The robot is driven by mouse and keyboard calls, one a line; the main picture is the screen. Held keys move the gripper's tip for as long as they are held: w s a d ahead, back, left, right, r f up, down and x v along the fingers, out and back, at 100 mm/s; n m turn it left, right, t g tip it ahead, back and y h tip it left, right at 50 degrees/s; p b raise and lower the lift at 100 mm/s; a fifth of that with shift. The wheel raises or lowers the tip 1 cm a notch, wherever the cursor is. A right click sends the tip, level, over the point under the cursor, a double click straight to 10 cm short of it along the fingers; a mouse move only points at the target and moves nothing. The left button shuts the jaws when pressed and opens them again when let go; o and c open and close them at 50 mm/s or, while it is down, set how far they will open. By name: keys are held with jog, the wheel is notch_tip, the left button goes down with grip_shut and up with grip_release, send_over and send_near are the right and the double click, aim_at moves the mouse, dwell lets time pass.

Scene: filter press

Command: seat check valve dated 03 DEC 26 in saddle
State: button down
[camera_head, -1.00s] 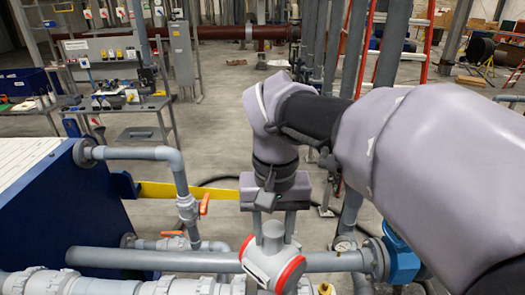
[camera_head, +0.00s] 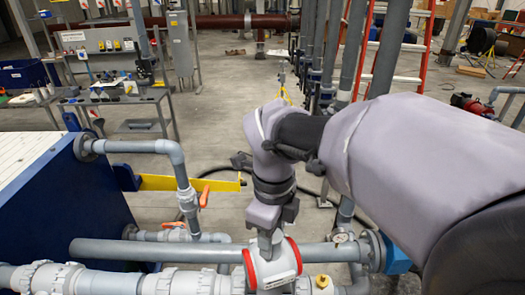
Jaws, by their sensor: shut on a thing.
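The check valve (camera_head: 273,269) is a pale body with a red ring at each end, low in the middle of the head view. My gripper (camera_head: 271,240) points down and is shut on the grey stub at the valve's top. The valve overlaps the horizontal grey pipe (camera_head: 165,252) in the picture. Its lower part is near the bottom edge, by the white fittings. A small pale label faces me, but its date is too small to read. I cannot make out the saddle or tell whether the valve touches it.
A white flanged pipe line (camera_head: 115,281) runs along the bottom, with a yellow cap (camera_head: 323,281) right of the valve. A vertical pipe with an orange-handled valve (camera_head: 187,202) stands left. A blue-sided unit (camera_head: 75,215) fills the far left.

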jog(key=m, duration=0.3)
jog(key=shift+f, duration=0.3)
notch_tip(320, 180, down, 12)
jog(key=b, duration=1.1)
jog(key=shift+f, duration=0.25)
jog(key=shift+r, duration=0.1)
jog(key=c, duration=0.8)
grip_release()
